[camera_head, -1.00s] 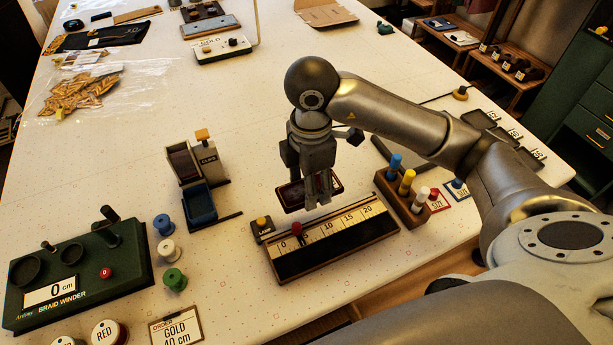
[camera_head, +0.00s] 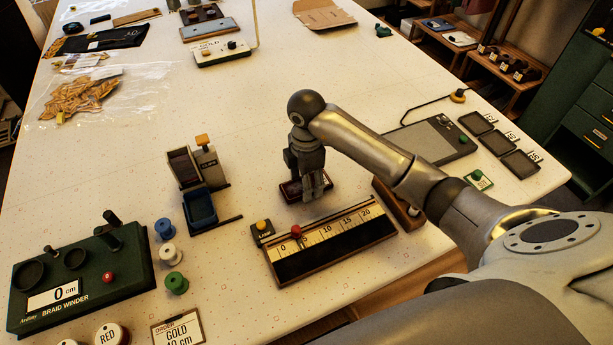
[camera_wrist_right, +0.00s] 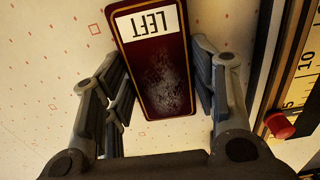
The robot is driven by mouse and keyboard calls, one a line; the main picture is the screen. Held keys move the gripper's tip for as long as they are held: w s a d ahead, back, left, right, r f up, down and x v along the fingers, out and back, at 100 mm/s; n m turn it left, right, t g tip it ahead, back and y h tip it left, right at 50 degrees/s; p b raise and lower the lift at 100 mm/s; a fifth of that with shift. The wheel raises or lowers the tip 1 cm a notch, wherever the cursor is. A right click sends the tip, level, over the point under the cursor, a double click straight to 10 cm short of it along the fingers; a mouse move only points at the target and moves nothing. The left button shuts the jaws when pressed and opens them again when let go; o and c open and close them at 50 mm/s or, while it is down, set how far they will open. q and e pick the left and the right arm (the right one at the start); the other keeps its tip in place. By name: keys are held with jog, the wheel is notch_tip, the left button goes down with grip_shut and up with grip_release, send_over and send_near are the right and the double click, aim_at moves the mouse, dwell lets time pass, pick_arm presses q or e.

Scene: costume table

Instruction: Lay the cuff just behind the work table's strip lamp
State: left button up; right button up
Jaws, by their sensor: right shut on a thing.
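In the right wrist view the cuff (camera_wrist_right: 160,80) carries a white label reading LEFT and lies between the fingers. My right gripper (camera_head: 316,190) points down and is shut on it, just behind the measuring board. I cannot tell whether the cuff touches the table. A white box (camera_head: 224,50) with knobs and a thin upright rod stands far back; I cannot tell for sure whether it belongs to the strip lamp. My left gripper is out of view.
The measuring board (camera_head: 330,243) lies directly in front of the gripper. A braid winder (camera_head: 80,280), spools (camera_head: 167,253) and a blue-bin holder (camera_head: 200,208) stand left. A grey pad (camera_head: 432,138) and dark trays (camera_head: 497,143) lie right. The table's middle (camera_head: 230,105) is clear.

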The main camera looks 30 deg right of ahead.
jog(key=shift+f, duration=0.1)
jog(key=shift+f, duration=0.15)
jog(key=o, duration=1.1)
jog(key=shift+r, duration=0.35)
notch_tip(320, 180, up, 4)
jog(key=shift+w+r+b, duration=0.1)
jog(key=shift+r+b, duration=0.05)
jog(key=shift+b, duration=0.75)
notch_tip(320, 180, up, 8)
jog(key=shift+f+p, duration=0.25)
jog(key=shift+p, duration=0.15)
